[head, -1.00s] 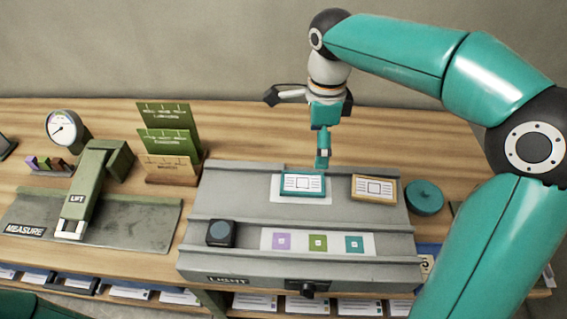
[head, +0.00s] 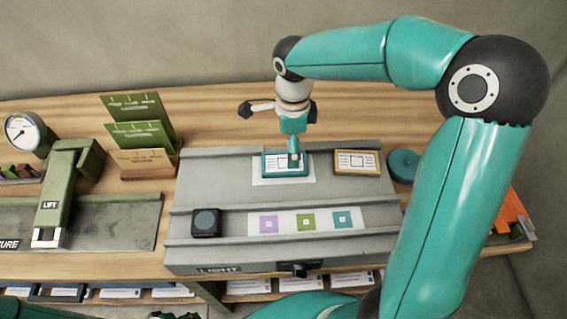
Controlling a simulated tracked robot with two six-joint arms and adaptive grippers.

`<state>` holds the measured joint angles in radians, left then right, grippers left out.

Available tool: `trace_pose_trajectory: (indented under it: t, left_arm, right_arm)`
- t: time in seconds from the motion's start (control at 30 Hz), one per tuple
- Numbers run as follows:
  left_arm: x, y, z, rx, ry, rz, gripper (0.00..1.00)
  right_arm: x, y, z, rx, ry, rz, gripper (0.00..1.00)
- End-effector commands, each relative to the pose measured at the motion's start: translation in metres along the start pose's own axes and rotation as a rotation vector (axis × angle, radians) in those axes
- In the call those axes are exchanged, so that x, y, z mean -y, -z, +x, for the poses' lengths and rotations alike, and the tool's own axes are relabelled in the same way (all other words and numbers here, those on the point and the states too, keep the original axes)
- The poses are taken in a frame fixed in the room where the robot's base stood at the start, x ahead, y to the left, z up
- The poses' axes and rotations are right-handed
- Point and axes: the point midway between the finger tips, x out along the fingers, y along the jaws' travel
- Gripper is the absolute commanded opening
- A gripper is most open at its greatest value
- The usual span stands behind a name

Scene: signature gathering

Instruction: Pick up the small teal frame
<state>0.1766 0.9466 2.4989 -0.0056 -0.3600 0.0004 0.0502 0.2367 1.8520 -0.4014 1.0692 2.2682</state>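The small teal frame (head: 271,170) lies on a white sheet (head: 262,181) on the upper part of the grey LIGHT bench, with a white card with dark marks inside it. My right gripper (head: 293,158) points down over the frame, its fingertips overlapping the frame's right half and hiding part of it. The fingers are seen almost in line, so I cannot tell whether they are open or shut, or touching the frame. The frame still lies flat. My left gripper cannot be made out; only teal and dark parts of mine show along the bottom edge.
A wooden-rimmed frame (head: 357,162) lies close to the right, with a round teal object (head: 403,165) beyond it. The bench (head: 230,230) carries a black block (head: 206,223) and a strip with coloured squares (head: 285,229). The green LIFT device (head: 56,200) stands left.

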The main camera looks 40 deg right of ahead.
Motion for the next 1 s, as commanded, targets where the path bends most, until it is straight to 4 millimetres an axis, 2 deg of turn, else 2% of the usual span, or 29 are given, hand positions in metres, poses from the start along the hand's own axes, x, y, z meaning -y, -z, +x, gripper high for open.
trace_pose_trajectory:
  t: [0.4, 0.67, 1.0]
  left_arm:
    - [-0.003, 0.000, -0.009, 0.000, 0.000, 0.000, 0.40]
    - [-0.003, 0.000, -0.009, 0.000, 0.000, 0.000, 0.40]
    - [-0.003, 0.000, -0.009, 0.000, 0.000, 0.000, 0.40]
  right_arm:
    - [-0.001, -0.006, 0.048, -0.001, -0.004, 0.001, 1.00]
    - [-0.001, -0.006, 0.051, 0.001, -0.001, 0.003, 1.00]
    - [-0.001, -0.005, 0.051, 0.000, -0.001, 0.003, 0.45]
